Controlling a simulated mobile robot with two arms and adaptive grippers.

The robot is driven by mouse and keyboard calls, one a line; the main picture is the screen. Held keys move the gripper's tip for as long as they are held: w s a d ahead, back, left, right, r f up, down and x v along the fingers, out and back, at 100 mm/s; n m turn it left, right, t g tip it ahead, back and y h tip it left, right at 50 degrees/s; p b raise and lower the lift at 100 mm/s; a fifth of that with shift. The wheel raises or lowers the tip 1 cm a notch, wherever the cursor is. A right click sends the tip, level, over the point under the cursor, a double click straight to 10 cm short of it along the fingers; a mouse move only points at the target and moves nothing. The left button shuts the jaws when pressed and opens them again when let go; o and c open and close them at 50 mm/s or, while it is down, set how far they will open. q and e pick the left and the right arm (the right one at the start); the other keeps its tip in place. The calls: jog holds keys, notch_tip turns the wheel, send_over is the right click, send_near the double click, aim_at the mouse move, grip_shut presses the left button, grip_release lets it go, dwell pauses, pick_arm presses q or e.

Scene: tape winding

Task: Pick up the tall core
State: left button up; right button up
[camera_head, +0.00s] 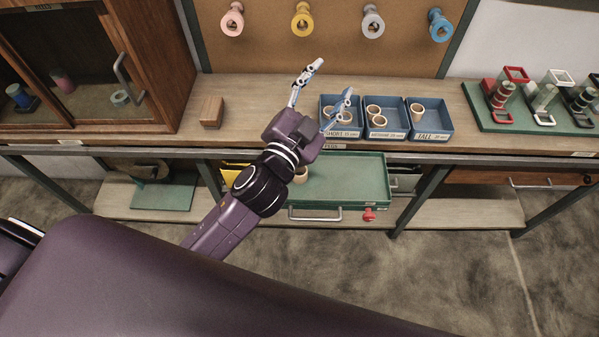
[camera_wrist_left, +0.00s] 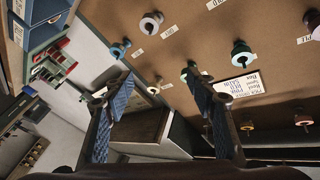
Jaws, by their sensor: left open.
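The tall core (camera_head: 417,113) is a pale ring-shaped core standing in the blue bin labelled TALL (camera_head: 446,117), the rightmost of three bins on the bench. My left gripper (camera_head: 324,84) is open and empty, above the bench at the left end of the bins, in front of the SHORT bin (camera_head: 327,103). It is well to the left of the tall core. In the left wrist view its two blue-padded fingers (camera_wrist_left: 165,105) are spread with nothing between them. The tall core cannot be made out in that view. My right gripper is not in view.
The middle bin (camera_head: 398,133) holds several pale cores. A wooden block (camera_head: 211,111) lies left on the bench. A green tray (camera_head: 474,123) with tape holders stands at the right. Coloured spools hang on the pegboard (camera_head: 335,50) behind. An open green drawer (camera_head: 345,178) is below the bench.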

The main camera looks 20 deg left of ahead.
pick_arm(q)
jog(key=s+d+r+m+g+h, duration=0.2)
jog(key=d+r+m+h, duration=0.3)
jog(key=d+m+h, duration=0.25)
jog(key=s+d+r+m+g+h, duration=0.3)
jog(key=d+r+m+h, duration=0.1)
jog(key=d+m+h, duration=0.4)
jog(key=s+d+f+m+g, duration=0.45)
jog(key=d+m+g, duration=0.25)
jog(key=m+g, duration=0.2)
jog(key=m+g+y, duration=0.5)
jog(key=y, duration=1.4)
send_over(300, 171)
jog(key=s, duration=0.2)
notch_tip(300, 171, down, 23)
jog(key=f+p, duration=0.1)
jog(key=f, duration=0.2)
jog(key=f+p, duration=0.1)
jog(key=f, duration=0.2)
jog(key=shift+d+f+p, duration=0.2)
jog(key=shift+f+p, duration=0.1)
jog(key=shift+f, duration=0.35)
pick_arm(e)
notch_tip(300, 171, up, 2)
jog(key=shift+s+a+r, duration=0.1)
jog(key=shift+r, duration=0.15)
